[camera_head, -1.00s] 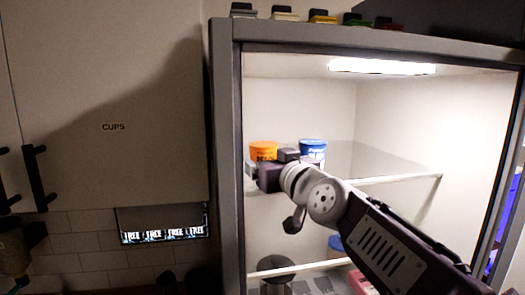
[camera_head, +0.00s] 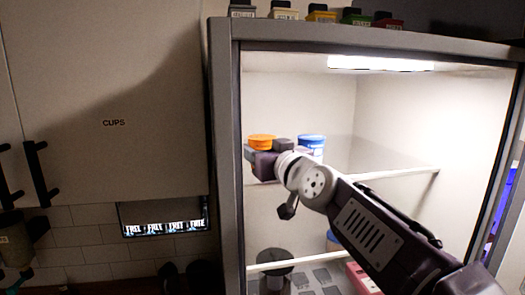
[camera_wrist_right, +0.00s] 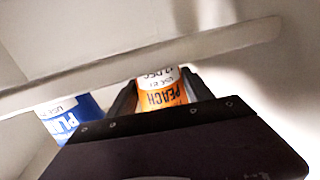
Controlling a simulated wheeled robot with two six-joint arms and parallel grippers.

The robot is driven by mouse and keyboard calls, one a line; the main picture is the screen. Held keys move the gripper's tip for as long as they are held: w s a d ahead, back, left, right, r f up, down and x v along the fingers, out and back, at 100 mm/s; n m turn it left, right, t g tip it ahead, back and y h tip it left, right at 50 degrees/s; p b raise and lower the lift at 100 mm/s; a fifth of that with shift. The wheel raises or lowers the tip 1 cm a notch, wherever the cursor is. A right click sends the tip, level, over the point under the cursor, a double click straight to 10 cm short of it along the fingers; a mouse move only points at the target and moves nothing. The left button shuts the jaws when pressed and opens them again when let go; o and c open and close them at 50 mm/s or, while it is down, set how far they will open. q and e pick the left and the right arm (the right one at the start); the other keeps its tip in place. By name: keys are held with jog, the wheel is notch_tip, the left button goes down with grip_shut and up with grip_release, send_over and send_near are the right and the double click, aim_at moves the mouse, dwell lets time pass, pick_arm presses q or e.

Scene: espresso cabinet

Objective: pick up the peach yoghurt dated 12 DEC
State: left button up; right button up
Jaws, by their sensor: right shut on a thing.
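The peach yoghurt (camera_head: 262,139) is an orange cup on the left of the fridge's upper glass shelf area. In the right wrist view the cup (camera_wrist_right: 162,94) shows "PEACH" and "12 DEC", upside down in the picture. My right gripper (camera_head: 262,160) is shut on it, one finger on each side, and hides its lower part in the head view. I cannot tell whether its base is clear of the shelf. A blue and white cup (camera_head: 312,143) stands to the right, and its label (camera_wrist_right: 66,117) begins "PL" in the wrist view. My left gripper is not in view.
The upper shelf (camera_head: 395,173) is free on the right. A dark cylinder (camera_head: 275,268), a blue item (camera_head: 333,241) and a pink box (camera_head: 362,279) are lower down. The cabinet's left frame (camera_head: 227,170) stands close to the gripper.

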aim_at(263, 137)
notch_tip(263, 137, up, 4)
jog(key=shift+f+p, duration=0.2)
jog(key=shift+p, duration=0.9)
jog(key=d+b, duration=0.2)
jog(key=d+r+b, duration=0.1)
jog(key=shift+s, duration=0.4)
jog(key=s+d+r, duration=0.2)
jog(key=d+r, duration=0.3)
jog(key=d, duration=0.3)
jog(key=shift+s+d+r, duration=0.15)
jog(key=shift+s+r, duration=0.15)
jog(key=shift+r, duration=0.1)
jog(key=shift+b, duration=0.35)
